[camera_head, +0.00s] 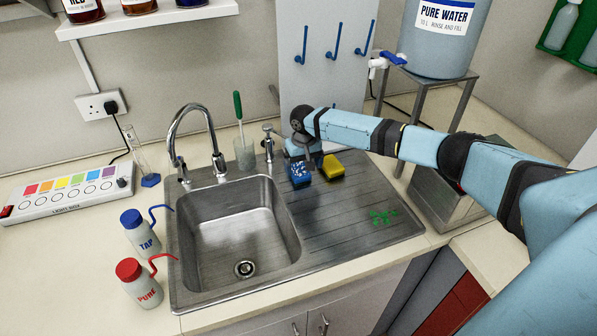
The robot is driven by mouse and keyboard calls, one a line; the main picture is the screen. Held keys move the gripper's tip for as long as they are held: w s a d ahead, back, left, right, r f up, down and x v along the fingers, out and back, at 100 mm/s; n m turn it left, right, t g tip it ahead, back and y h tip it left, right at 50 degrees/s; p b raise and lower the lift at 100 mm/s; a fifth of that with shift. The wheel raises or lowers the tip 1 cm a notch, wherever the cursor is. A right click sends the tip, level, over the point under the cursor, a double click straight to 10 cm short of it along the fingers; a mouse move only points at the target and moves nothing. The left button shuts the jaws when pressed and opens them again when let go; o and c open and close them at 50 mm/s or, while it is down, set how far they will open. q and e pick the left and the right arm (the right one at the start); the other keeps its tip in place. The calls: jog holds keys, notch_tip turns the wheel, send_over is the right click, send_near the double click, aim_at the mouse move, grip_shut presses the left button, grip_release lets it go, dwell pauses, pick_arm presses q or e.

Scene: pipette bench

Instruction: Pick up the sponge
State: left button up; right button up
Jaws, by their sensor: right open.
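A yellow sponge (334,166) with a dark lower side lies on the ribbed drainboard, near its back edge. A blue block with white specks (299,174), which looks like a second sponge, lies just left of it. My right gripper (308,158) points down just behind and above these two, close to both. It is open, and I see nothing held in it. Its fingertips are small and partly hidden, so I cannot tell whether they touch either block. My left gripper is out of view.
The steel sink (240,235) and tap (178,135) are left of the drainboard. A beaker with a green-handled brush (244,152) stands behind the basin. Green bits (382,216) lie on the drainboard's right. A water tank (437,45) on a stand is at the back right.

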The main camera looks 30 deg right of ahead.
aim_at(303, 176)
jog(key=shift+s+a+f+p, duration=0.1)
jog(key=shift+f+p, duration=0.45)
jog(key=shift+f, duration=2.25)
jog(key=shift+c, duration=0.4)
jog(key=c, duration=1)
jog(key=shift+r, duration=0.1)
